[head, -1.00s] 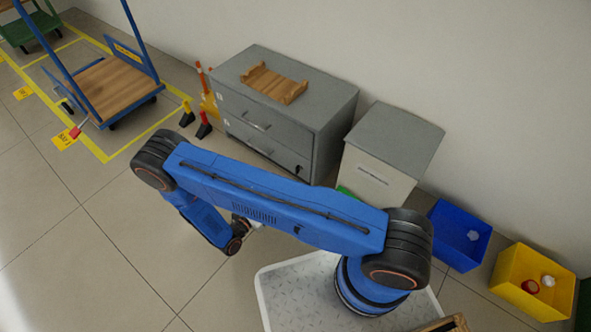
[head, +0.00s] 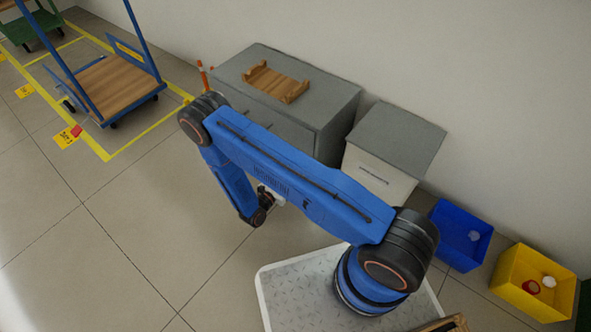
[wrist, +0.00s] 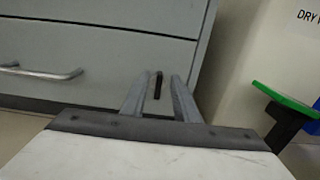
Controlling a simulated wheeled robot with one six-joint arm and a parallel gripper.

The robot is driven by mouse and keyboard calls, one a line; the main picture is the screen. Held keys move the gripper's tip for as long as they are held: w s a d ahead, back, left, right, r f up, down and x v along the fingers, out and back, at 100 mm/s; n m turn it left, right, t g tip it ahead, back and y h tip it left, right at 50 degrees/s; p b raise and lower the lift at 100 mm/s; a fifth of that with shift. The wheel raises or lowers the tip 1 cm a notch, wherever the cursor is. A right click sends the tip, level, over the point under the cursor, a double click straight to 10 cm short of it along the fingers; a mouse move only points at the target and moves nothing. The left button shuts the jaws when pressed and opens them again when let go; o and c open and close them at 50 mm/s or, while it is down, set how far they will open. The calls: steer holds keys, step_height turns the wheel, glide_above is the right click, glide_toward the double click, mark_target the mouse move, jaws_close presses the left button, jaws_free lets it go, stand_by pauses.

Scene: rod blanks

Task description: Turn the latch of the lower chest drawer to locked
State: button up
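The grey chest (head: 342,112) stands against the wall in the head view, its drawer fronts mostly hidden behind my arm. In the wrist view its lower drawer (wrist: 85,60) fills the upper left, with a bar handle (wrist: 42,72) at the left. The dark latch (wrist: 158,85) near the drawer's right side points up and down in the picture. My gripper (wrist: 158,92) is open, with one finger on each side of the latch in the picture. I cannot tell whether the fingers touch it. In the head view the gripper is largely hidden by my arm.
A wooden rack (head: 275,82) lies on the chest. A pale bin with a grey lid (head: 400,138) stands to its right, with a green-topped thing (wrist: 285,97) near it. Blue (head: 460,235) and yellow (head: 533,283) bins stand farther right.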

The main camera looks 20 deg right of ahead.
steer(key=shift+x, duration=1.7)
jaws_close()
